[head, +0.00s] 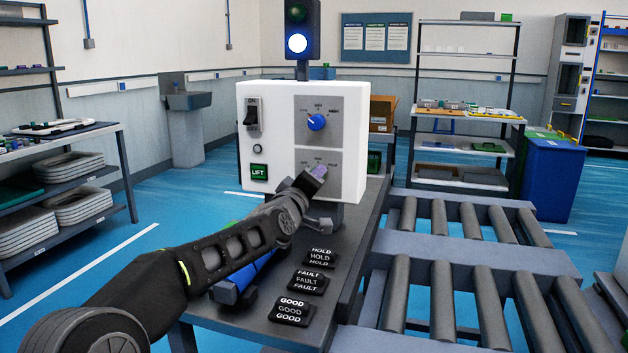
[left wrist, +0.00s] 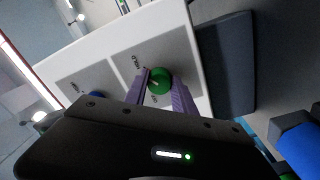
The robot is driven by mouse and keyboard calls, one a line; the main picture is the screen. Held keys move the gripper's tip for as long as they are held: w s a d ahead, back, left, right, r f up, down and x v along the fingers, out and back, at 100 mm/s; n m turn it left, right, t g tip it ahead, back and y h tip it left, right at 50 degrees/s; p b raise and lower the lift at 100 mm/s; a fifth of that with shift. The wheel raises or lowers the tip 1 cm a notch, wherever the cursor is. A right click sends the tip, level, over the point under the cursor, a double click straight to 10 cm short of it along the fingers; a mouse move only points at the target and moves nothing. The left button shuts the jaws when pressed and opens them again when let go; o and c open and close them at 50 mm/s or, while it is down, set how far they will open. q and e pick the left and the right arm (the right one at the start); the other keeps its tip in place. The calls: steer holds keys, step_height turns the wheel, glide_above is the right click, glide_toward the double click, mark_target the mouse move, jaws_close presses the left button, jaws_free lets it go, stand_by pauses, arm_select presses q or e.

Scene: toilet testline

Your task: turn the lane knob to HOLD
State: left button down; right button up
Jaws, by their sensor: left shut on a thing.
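A white control box (head: 270,101) stands on the dark bench. My left gripper (head: 318,172) reaches its lower grey panel (head: 349,176) and hides that panel's knob in the head view. In the left wrist view, the purple fingers of my left gripper (left wrist: 161,91) are shut on a green knob (left wrist: 159,79), one on each side. A HOLD label (left wrist: 137,63) is printed on the panel beside it. A pale mark shows on the knob, but I cannot tell which label it points to. My right gripper is in neither view.
A blue knob (head: 317,122) sits on the upper panel, with an ON switch (head: 252,114) and green LIFT button (head: 259,172) to its left. Black HOLD (head: 320,258), FAULT (head: 308,281) and GOOD (head: 292,311) plates lie on the bench. A roller conveyor (head: 470,222) runs at the right.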

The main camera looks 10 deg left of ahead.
arm_select(q)
steer(key=shift+f, duration=0.1)
stand_by(0.3)
steer(key=c, duration=1)
jaws_free()
steer(key=shift+c, duration=0.2)
steer(key=shift+s, duration=0.1)
steer(key=s, duration=0.7)
steer(key=shift+s+a+f, duration=0.15)
steer(key=shift+s+a, duration=0.15)
